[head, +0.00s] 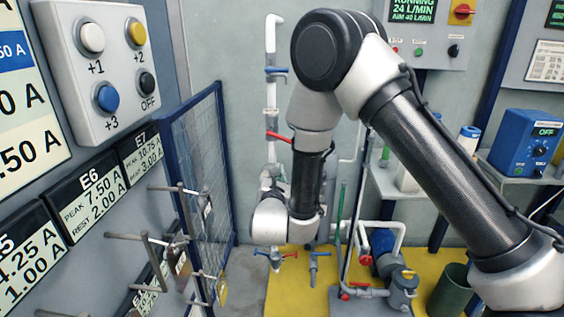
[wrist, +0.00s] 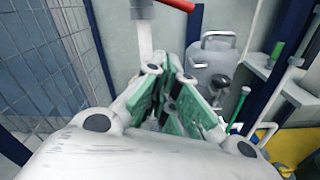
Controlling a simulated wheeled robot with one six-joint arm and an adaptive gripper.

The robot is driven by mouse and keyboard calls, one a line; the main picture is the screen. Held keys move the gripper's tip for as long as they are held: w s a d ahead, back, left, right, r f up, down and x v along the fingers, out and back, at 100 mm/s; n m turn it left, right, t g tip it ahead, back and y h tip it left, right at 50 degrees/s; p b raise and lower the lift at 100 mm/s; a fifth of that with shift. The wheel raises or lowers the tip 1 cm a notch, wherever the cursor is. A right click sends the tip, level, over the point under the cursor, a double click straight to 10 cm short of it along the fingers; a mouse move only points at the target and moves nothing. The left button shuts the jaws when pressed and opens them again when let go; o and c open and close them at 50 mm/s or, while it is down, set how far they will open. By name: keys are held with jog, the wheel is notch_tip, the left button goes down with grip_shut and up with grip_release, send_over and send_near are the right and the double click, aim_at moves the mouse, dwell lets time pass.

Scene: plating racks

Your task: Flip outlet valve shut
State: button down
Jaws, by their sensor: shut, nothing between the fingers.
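A vertical white pipe (head: 271,95) on the back wall carries a valve with a blue handle (head: 277,70) and, lower, a valve with a red handle (head: 278,136). The red handle slants slightly down to the right, its end close to my arm. It also shows at the top edge of the wrist view (wrist: 178,4), beside the pipe (wrist: 143,35). My gripper (wrist: 172,66) is shut and empty, with green finger pads, its tips below the red handle and apart from it in the picture. In the head view my arm hides most of the gripper. I cannot read which valve is the outlet.
Near the floor are another red-handled valve (head: 289,254) and a blue-handled valve (head: 315,255). A blue mesh fence (head: 205,165) and rack hooks stand left. A pump (head: 385,250) and dark green bin (head: 448,290) stand right, over yellow floor.

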aim_at(280, 138)
jog(key=w, duration=1)
jog(key=shift+s+d+r, duration=0.25)
jog(key=shift+d+r, duration=0.05)
jog(key=shift+r, duration=0.25)
jog(key=shift+s+d+r, duration=0.25)
jog(key=shift+s+r, duration=0.05)
jog(key=shift+r, duration=0.25)
jog(key=shift+s+d+r, duration=0.25)
jog(key=shift+d+r, duration=0.05)
jog(key=shift+r, duration=0.25)
